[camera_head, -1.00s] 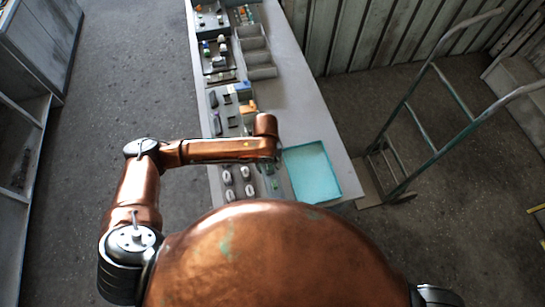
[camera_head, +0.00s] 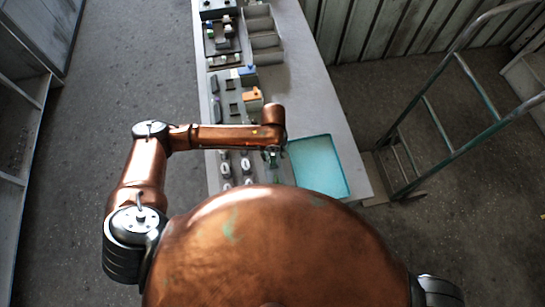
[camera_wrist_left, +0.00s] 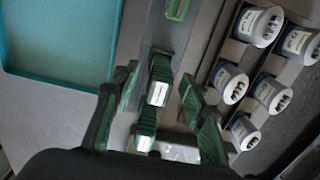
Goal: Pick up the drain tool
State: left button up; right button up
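One tool (camera_wrist_left: 160,82) is between my left gripper's fingers, and another (camera_wrist_left: 146,132) is closer to the palm. I cannot tell which one is the drain tool. My left gripper (camera_wrist_left: 156,78) is open, with a gap beside the nearer tool, pointing down over the holder. In the head view the left gripper (camera_head: 272,158) is small, above the table's near part, left of the teal tray. My right gripper is not in view.
The teal tray (camera_head: 318,166) lies to the right on the grey table (camera_head: 300,95). Several white labelled cylinders (camera_wrist_left: 263,25) stand close beside the gripper. Farther up are an orange part (camera_head: 252,95) and grey bins (camera_head: 262,40). A hand truck (camera_head: 450,150) stands right of the table.

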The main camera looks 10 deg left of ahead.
pick_arm(q)
jog(key=shift+w+a+f+p, duration=0.15)
jog(key=shift+f+p, duration=0.1)
jog(key=shift+f, duration=1.15)
jog(key=shift+w+f+p, duration=0.15)
jog(key=shift+f+p, duration=0.1)
jog(key=shift+f, duration=1.1)
jog(key=shift+c, duration=0.6)
jog(key=c, duration=0.9)
jog(key=shift+r, duration=0.1)
